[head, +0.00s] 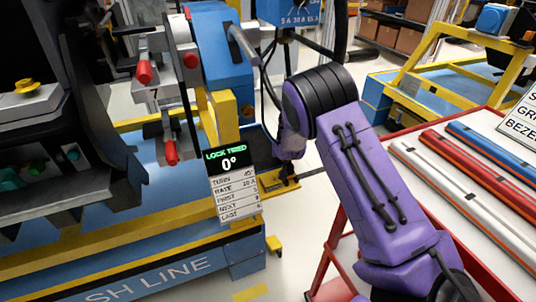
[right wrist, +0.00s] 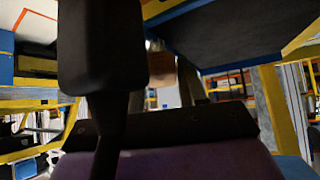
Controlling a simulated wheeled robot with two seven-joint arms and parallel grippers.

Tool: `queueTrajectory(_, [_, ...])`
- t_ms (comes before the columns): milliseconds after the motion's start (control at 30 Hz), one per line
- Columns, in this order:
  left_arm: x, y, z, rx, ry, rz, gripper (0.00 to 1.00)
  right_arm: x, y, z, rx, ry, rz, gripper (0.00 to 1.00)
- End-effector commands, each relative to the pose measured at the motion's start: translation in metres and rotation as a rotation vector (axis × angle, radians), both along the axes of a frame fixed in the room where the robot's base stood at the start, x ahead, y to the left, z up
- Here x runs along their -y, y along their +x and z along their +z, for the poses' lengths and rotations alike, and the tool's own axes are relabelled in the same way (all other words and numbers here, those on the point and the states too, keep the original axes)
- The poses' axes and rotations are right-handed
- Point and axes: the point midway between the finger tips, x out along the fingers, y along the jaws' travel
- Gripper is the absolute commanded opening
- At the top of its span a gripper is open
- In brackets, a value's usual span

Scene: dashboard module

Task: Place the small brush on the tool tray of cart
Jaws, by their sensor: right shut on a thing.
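My right arm comes in from the lower right of the head view and bends down at its far end. Its dark gripper (head: 288,178) is small there, low beside the yellow frame. In the right wrist view, the gripper's dark fingers are close up, with a small brown thing (right wrist: 162,68) between them. I take this for the small brush, but most of it is hidden and its shape is unclear. A red-framed cart (head: 420,226) with a pale top stands at the right of the head view. I cannot pick out its tool tray. My left gripper is not in view.
Silver, red and blue bars (head: 490,143) lie on the cart top, with a sign (head: 522,110) behind. Pale floor shows between fixture and cart.

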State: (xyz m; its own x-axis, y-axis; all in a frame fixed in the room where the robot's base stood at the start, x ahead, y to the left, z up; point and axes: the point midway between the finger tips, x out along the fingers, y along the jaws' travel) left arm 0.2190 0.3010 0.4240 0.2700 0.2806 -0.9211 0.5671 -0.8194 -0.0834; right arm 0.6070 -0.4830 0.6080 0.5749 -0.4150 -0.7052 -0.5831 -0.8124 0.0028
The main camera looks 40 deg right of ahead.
Motion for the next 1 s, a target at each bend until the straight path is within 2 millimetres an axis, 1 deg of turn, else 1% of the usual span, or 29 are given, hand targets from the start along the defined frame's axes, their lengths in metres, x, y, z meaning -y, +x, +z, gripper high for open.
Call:
queueTrajectory(33, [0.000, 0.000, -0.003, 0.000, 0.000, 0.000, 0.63, -0.006, 0.007, -0.001, 0.000, -0.003, 0.004, 0.12])
queueTrajectory(100, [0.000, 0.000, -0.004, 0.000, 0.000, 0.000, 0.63, -0.010, 0.014, -0.001, 0.000, -0.003, 0.001, 0.12])
queueTrajectory(267, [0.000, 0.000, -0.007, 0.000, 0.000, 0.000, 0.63, -0.021, 0.026, -0.001, 0.000, -0.002, 0.004, 0.12])
queueTrajectory(400, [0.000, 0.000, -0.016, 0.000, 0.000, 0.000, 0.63, -0.040, 0.049, -0.003, 0.000, -0.004, 0.005, 0.12])
queueTrajectory(433, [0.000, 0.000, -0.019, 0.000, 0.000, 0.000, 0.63, -0.043, 0.052, -0.005, 0.000, -0.003, 0.005, 0.12])
queueTrajectory(467, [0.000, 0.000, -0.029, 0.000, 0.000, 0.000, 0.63, -0.040, 0.050, -0.014, 0.000, -0.001, 0.001, 0.12])
queueTrajectory(533, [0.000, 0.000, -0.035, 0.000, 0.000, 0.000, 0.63, -0.039, 0.049, -0.018, 0.000, 0.001, -0.002, 0.12])
queueTrajectory(767, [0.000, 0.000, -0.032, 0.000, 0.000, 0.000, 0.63, -0.039, 0.049, -0.015, 0.000, 0.000, -0.001, 0.12])
queueTrajectory(967, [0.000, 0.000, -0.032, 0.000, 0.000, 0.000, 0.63, -0.039, 0.049, -0.019, 0.000, 0.000, -0.001, 0.12])
queueTrajectory(1000, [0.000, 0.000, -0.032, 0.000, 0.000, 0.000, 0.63, -0.039, 0.049, -0.018, 0.000, 0.000, -0.001, 0.55])
